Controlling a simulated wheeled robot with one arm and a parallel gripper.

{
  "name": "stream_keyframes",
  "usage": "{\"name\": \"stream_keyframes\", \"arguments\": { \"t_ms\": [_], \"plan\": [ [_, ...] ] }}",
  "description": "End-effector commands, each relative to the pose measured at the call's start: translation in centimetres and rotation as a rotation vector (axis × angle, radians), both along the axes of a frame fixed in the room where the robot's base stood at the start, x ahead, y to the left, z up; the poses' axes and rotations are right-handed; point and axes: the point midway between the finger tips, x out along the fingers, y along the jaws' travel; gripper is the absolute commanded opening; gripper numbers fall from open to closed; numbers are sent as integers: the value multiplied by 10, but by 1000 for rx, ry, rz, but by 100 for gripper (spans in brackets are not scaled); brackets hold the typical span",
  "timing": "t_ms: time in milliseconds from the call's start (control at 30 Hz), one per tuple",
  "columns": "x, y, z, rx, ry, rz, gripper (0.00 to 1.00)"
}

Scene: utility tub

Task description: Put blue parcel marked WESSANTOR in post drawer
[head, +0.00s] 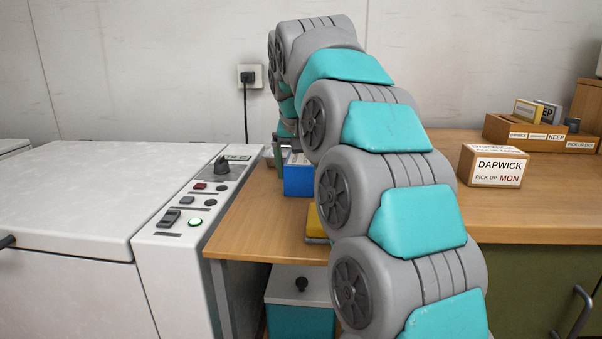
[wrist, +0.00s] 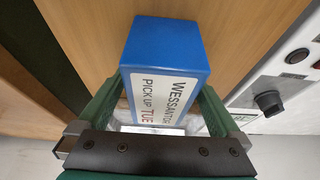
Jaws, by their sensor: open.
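The blue parcel (head: 298,180) stands on the wooden desk beside the white machine, partly hidden by my arm. In the wrist view the blue parcel (wrist: 165,50) shows a white label reading WESSANTOR, PICK UP TUE. My gripper (wrist: 157,100) is open, with a green finger on either side of the parcel's near end. I cannot tell whether the fingers touch it. In the head view my gripper is mostly hidden behind my arm. No drawer marked as the post drawer can be made out.
A parcel marked DAPWICK, PICK UP MON (head: 495,167) stands on the right counter. Behind it is a wooden tray (head: 497,130) with small boxes. The white machine (head: 75,205) fills the left. A teal box with a pale top and black knob (head: 300,287) is below the desk.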

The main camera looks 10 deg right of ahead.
Motion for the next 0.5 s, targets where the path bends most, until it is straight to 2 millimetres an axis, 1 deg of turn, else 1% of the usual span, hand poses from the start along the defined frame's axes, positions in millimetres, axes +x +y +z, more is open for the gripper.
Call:
{"name": "stream_keyframes", "arguments": {
  "t_ms": [200,500],
  "plan": [
    [0,0,0,0,0,0,100],
    [0,0,0,0,0,0,66]
  ]
}}
